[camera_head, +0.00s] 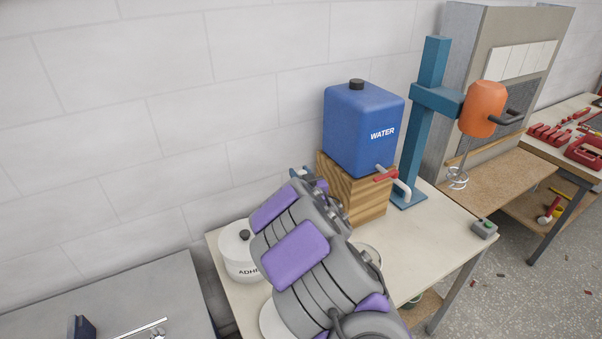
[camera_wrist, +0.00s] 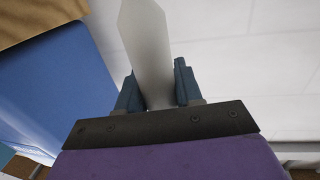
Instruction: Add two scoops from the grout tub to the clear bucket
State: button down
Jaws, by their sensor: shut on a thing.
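In the wrist view my gripper (camera_wrist: 157,88) is shut on a pale grey-white piece (camera_wrist: 146,45) with a pointed end; I cannot tell whether it is a scoop. In the head view my arm hides much of the bench, and only blue parts of my gripper (camera_head: 306,176) show beside the wooden block. A white lidded tub (camera_head: 239,262) marked "ADH" stands left of my arm. A pale round rim (camera_head: 371,254) shows right of the arm, and another pale round edge (camera_head: 270,321) at the front. I cannot make out a grout label or the clear bucket.
A blue water container (camera_head: 355,125) with a red-handled tap (camera_head: 386,176) stands on a wooden block (camera_head: 350,197). A teal mixer stand (camera_head: 429,110) with an orange motor (camera_head: 483,106) and hanging whisk is to its right. The bench's right side (camera_head: 435,235) is mostly clear.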

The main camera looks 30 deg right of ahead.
notch_tip(320, 180, down, 7)
jog(key=b, duration=0.3)
jog(key=shift+a, duration=0.15)
jog(key=shift+a+f, duration=0.2)
jog(key=shift+f, duration=0.15)
jog(key=shift+a+f+b, duration=0.25)
jog(key=shift+f+b, duration=0.3)
jog(key=shift+f, duration=0.5)
jog(key=shift+a, duration=0.15)
